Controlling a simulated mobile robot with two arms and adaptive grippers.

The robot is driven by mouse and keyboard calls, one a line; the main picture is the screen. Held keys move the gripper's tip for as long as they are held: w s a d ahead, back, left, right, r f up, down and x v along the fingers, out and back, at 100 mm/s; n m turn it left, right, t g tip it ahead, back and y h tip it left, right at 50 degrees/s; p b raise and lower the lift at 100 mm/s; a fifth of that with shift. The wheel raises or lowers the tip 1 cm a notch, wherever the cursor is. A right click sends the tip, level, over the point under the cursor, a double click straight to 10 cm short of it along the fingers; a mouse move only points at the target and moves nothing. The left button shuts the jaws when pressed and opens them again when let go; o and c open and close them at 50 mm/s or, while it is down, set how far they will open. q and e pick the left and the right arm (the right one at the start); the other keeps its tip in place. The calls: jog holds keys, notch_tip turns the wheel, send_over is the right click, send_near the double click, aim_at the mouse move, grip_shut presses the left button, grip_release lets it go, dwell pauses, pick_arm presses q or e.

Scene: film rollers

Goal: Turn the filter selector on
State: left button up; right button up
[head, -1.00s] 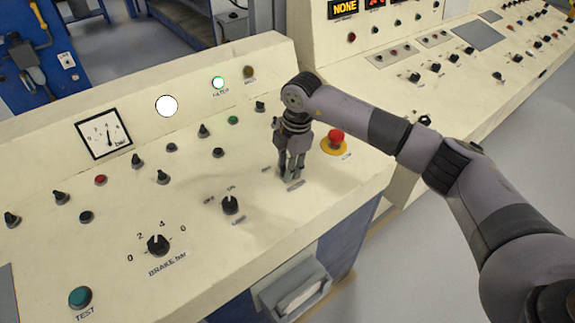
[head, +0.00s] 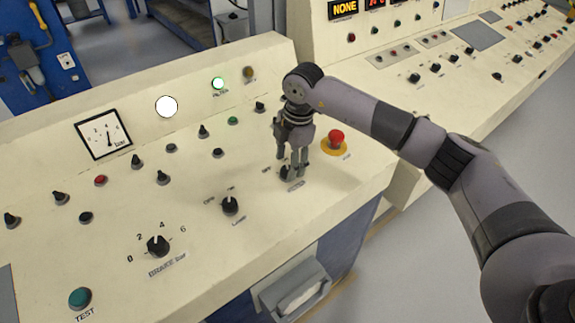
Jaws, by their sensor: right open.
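A black selector knob (head: 287,173) sits on the cream console's sloped top, directly under my right gripper and partly hidden by its fingers. Its small label cannot be read, so I cannot be sure it is the filter selector, and its pointer direction is unclear. My right gripper (head: 291,168) points down, open, with its fingertips at or just above this knob; contact cannot be told. A lit green-rimmed lamp (head: 218,83) on the back panel has a label beneath that appears to read FILTER. My left gripper is not in view.
A red emergency button (head: 336,139) on a yellow base stands close to the right of my gripper. A lamp selector (head: 230,206) and the brake knob (head: 158,246) lie to the left. Several small switches are behind.

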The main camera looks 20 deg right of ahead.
notch_tip(320, 180, up, 10)
jog(key=d, duration=0.1)
jog(key=shift+s, duration=0.4)
jog(key=shift+f, duration=0.15)
